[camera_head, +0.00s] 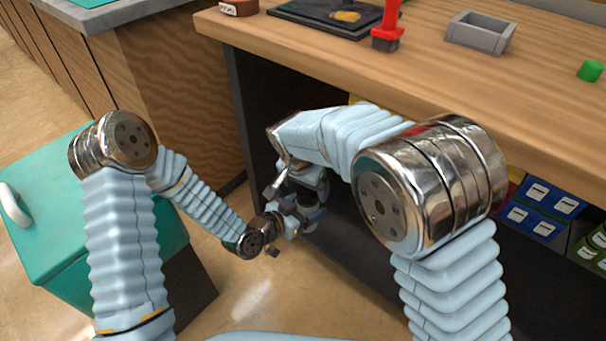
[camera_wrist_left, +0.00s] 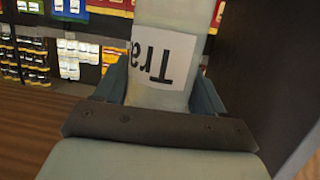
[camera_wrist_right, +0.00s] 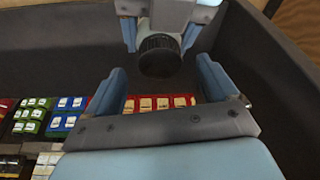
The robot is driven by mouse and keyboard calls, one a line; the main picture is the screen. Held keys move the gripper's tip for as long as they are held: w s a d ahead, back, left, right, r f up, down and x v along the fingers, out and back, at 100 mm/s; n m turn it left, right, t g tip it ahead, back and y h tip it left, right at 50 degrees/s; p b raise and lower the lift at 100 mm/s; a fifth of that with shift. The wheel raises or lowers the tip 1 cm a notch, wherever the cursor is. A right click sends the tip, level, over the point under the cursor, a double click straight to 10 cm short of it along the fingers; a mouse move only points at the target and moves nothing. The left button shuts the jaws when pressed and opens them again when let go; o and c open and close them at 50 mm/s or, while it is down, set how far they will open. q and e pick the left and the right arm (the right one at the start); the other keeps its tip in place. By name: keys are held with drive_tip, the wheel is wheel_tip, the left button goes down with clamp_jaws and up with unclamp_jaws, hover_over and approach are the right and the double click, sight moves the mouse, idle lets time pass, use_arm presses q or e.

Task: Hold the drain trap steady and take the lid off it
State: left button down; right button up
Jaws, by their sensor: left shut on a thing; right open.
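The drain trap (camera_wrist_left: 160,95) is a pale grey body with a white label reading "Tra" in the left wrist view. My left gripper (camera_wrist_left: 163,75) is shut on it, one finger on each side. In the right wrist view the trap's pale body (camera_wrist_right: 168,14) shows at the top between the left gripper's fingers, with its round black ribbed lid (camera_wrist_right: 160,56) facing my right gripper. My right gripper (camera_wrist_right: 164,80) is open, and the lid lies just beyond its fingertips, roughly centred between them. In the head view both grippers are close together below the bench; the trap is hard to make out there.
The wooden bench (camera_head: 480,75) overhangs on the right, with a dark panel (camera_head: 250,105) beneath it close to the grippers. On it are a red-handled tool (camera_head: 387,28), a grey tray (camera_head: 480,35) and a green cylinder (camera_head: 590,70). A teal cabinet (camera_head: 50,240) stands left.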

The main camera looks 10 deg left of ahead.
drive_tip(key=shift+x, duration=0.95)
drive_tip(key=shift+c, duration=0.3)
drive_tip(key=c, duration=1.2)
drive_tip(key=n, duration=0.3)
drive_tip(key=shift+d+y, duration=0.15)
drive_tip(key=shift+y, duration=0.25)
drive_tip(key=n+y, duration=0.1)
drive_tip(key=n, duration=0.2)
drive_tip(key=shift+n, duration=0.3)
drive_tip(key=shift+c, duration=0.2)
drive_tip(key=o, duration=1.2)
drive_tip(key=shift+c, duration=0.2)
